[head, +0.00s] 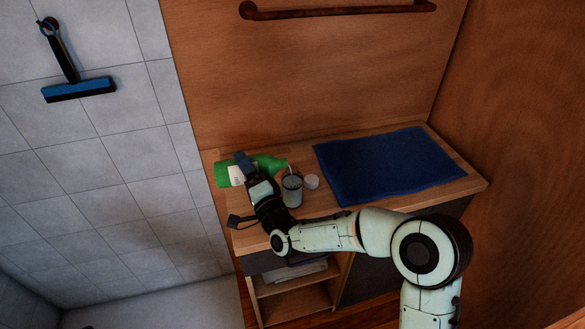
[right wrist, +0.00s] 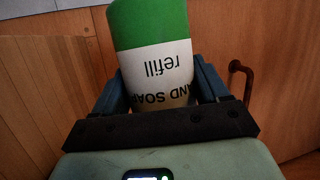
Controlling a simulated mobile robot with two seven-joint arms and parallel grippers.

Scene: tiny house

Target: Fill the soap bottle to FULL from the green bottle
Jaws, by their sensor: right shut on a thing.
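My right gripper (head: 248,167) is shut on the green bottle (head: 268,163), which has a white label. The bottle lies tilted over almost to level, with its mouth end to the right, above the soap bottle. In the right wrist view the green bottle (right wrist: 150,25) sits between both fingers, its label reading "refill" upside down. The soap bottle (head: 292,191) is a clear, open container standing upright on the counter. A thin pale streak shows between the green bottle's mouth and the soap bottle's opening. The liquid level inside is too small to tell. My left gripper is not in view.
A small white round piece (head: 312,181) lies on the wooden counter (head: 385,203) just right of the soap bottle. A blue towel (head: 388,165) covers much of the counter's right part. A dark rail (head: 335,10) is on the wall above. A blue squeegee (head: 78,90) hangs on the tiles.

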